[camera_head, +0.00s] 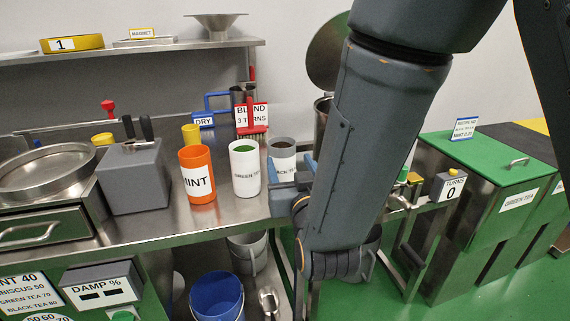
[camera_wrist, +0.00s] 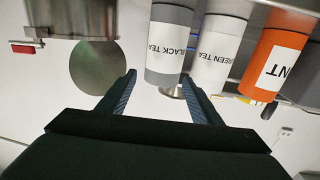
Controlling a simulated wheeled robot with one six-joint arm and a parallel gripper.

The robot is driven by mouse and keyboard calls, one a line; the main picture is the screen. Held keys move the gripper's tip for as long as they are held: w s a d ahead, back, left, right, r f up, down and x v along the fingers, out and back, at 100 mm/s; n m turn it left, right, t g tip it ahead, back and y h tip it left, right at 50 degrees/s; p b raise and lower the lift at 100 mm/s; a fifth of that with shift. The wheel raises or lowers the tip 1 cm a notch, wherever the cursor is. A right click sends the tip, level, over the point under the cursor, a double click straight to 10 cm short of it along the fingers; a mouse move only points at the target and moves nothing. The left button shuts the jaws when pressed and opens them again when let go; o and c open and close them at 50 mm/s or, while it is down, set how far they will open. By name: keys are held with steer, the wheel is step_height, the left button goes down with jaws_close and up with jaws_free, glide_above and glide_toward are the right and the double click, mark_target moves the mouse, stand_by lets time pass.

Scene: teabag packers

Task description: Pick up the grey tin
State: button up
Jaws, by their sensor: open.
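The grey tin (camera_head: 282,144), with a white label reading BLACK TEA, stands upright on the steel counter, rightmost in a row of three tins. My gripper (camera_head: 291,172) is open in front of its lower part and hides some of it. In the wrist view the picture is upside down; the grey tin (camera_wrist: 165,76) shows beyond and between the tips of my open gripper (camera_wrist: 158,79). Nothing is held, and I cannot tell whether a finger touches the tin.
The white GREEN TEA tin (camera_head: 245,168) stands close left of the grey tin, then the orange MINT tin (camera_head: 199,175). A steel drum with a raised round lid (camera_head: 338,50) is behind right. A green-topped bin (camera_head: 490,150) stands right. A shelf (camera_head: 130,50) runs above.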

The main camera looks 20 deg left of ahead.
mark_target(280, 143)
steer(key=x, duration=0.2)
steer(key=p+x, duration=0.1)
steer(key=x, duration=0.4)
steer(key=shift+w+a+r, duration=0.2)
steer(key=shift+a+r, duration=0.05)
steer(key=shift+a, duration=0.1)
steer(key=p+x, duration=0.1)
steer(key=x, duration=0.3)
steer(key=shift+a, duration=0.1)
steer(key=c, duration=1)
steer(key=shift+r, duration=0.1)
steer(key=shift+c, duration=0.2)
